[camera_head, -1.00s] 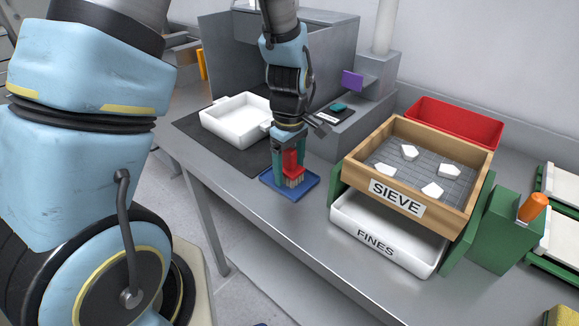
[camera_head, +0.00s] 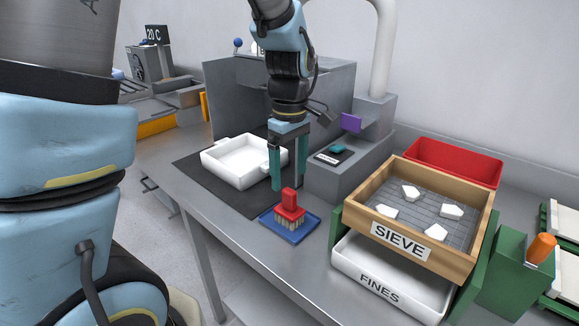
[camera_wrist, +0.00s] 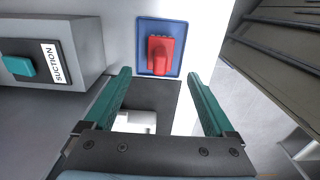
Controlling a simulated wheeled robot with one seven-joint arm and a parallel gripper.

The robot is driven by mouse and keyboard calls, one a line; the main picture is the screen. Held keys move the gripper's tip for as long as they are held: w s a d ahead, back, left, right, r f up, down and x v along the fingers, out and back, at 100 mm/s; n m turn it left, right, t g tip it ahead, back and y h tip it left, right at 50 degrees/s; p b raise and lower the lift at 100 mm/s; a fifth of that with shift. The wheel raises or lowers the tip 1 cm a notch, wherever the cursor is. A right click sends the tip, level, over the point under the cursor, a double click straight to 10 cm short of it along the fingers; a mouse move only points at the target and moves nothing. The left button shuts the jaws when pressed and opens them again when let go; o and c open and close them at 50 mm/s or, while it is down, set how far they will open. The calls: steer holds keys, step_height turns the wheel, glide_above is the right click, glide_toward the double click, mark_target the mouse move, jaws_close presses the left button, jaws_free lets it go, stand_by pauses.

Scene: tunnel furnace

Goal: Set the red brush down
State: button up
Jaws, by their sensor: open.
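The red brush (camera_head: 289,211) stands upright on the blue mat (camera_head: 301,237), bristles down and red handle up. In the wrist view the red brush (camera_wrist: 160,54) lies within the edges of the blue mat (camera_wrist: 172,25), beyond the fingertips. My gripper (camera_head: 287,180) is open and empty, with its two teal fingers spread. It is above and a little behind the brush, apart from it. The wrist view also shows my gripper (camera_wrist: 160,80) with nothing between its fingers.
A white tray (camera_head: 215,163) sits on a dark mat behind left. The wooden sieve (camera_head: 465,262) with several white pieces stands right, above the white fines tray (camera_head: 345,262). A grey block with a SUCTION switch (camera_wrist: 22,66) stands near the brush. The red bin (camera_head: 455,160) is behind the sieve.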

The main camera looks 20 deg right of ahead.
steer(key=shift+r, duration=0.7)
steer(key=shift+a, duration=0.1)
steer(key=w+a+f+m+t, duration=0.1)
steer(key=a+m, duration=0.6)
steer(key=a, duration=1.8)
steer(key=shift+f+t, duration=0.3)
steer(key=shift+f, duration=0.15)
